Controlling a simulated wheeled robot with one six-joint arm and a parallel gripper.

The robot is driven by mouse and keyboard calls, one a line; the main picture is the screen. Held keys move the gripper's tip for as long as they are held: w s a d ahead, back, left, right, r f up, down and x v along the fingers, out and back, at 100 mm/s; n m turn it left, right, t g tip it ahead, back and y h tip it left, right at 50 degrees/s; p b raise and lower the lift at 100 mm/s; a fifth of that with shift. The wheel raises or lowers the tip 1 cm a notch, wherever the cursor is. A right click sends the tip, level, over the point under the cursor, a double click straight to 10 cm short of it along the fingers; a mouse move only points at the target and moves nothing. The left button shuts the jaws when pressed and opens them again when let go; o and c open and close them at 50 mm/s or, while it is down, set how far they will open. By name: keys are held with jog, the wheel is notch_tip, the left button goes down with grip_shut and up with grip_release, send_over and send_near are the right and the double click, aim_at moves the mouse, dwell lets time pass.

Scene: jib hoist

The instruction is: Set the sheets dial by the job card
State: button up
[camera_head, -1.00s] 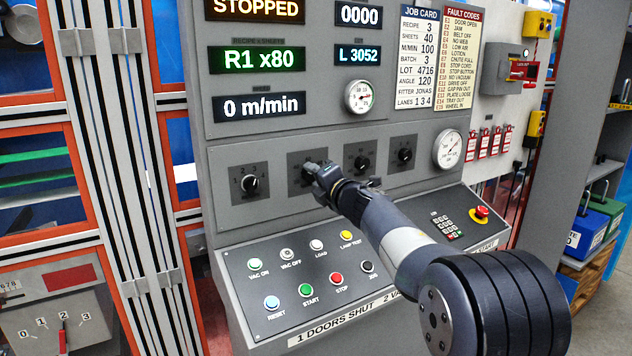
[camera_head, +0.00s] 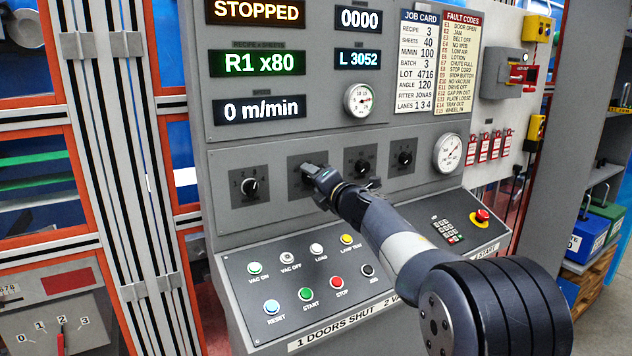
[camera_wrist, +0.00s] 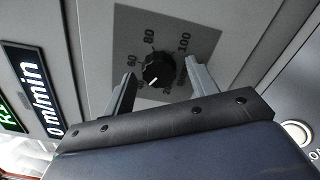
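The sheets dial (camera_wrist: 157,70) is a black knob on a dark square plate with numbers 60, 80 and 100 legible around it. Its white pointer mark shows on the knob; other labels are blurred or partly hidden. My gripper (camera_wrist: 161,68) is open, with one finger on each side of the knob and visible gaps to it. In the head view my gripper (camera_head: 318,178) covers most of this dial's plate. The job card (camera_head: 428,62) at the upper right reads SHEETS 40. The green display (camera_head: 257,62) reads R1 x80.
Another dial (camera_head: 250,186) sits to the left, and two more (camera_head: 363,165) (camera_head: 404,158) to the right. Below is a sloping panel of coloured push buttons (camera_head: 305,293). A red emergency stop (camera_head: 481,215) is at its right end. A round gauge (camera_head: 448,152) is right of the dials.

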jog(key=b+v, duration=0.2)
jog(key=v, duration=0.9)
jog(key=shift+w, duration=0.15)
jog(key=p+x, duration=0.2)
jog(key=x, duration=0.8)
jog(key=shift+w+a, duration=0.25)
jog(key=shift+a, duration=0.05)
